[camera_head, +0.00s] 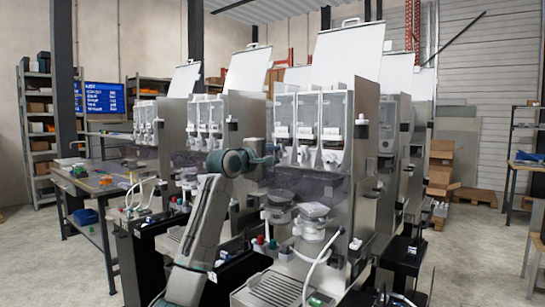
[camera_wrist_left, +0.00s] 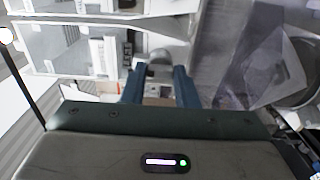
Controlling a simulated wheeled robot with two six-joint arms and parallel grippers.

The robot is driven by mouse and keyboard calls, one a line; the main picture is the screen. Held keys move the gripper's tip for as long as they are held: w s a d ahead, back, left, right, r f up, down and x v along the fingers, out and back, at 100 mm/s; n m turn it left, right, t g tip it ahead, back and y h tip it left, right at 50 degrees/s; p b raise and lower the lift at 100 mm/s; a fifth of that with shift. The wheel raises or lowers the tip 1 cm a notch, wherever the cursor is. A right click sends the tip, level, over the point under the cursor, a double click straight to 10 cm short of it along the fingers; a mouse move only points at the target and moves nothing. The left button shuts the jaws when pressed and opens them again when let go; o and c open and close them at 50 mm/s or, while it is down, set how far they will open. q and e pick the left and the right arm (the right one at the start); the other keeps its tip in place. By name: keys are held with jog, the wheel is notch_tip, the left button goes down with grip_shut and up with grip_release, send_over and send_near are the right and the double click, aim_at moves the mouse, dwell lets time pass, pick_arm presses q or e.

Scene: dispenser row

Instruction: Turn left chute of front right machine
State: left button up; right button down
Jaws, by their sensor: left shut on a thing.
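The front right machine (camera_head: 335,190) has a steel body, with clear-fronted hoppers in a row and white chutes below them. My left gripper (camera_head: 272,152) reaches in from the left at the leftmost of these, the left chute (camera_head: 282,133). In the left wrist view, the two blue fingers of the left gripper (camera_wrist_left: 159,88) stand on either side of a grey rounded part of the chute (camera_wrist_left: 159,68), shut on it. The fingers and wrist partly hide the chute, so its exact angle is hard to tell. My right gripper is not in view.
Similar machines stand in a row to the left and behind, with raised white lids. Below the chutes are round clear containers (camera_head: 314,222), a white hose (camera_head: 318,268) and a drip grate (camera_head: 275,290). A work table (camera_head: 75,180) stands at left.

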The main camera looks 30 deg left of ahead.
pick_arm(q)
jog(key=o, duration=1)
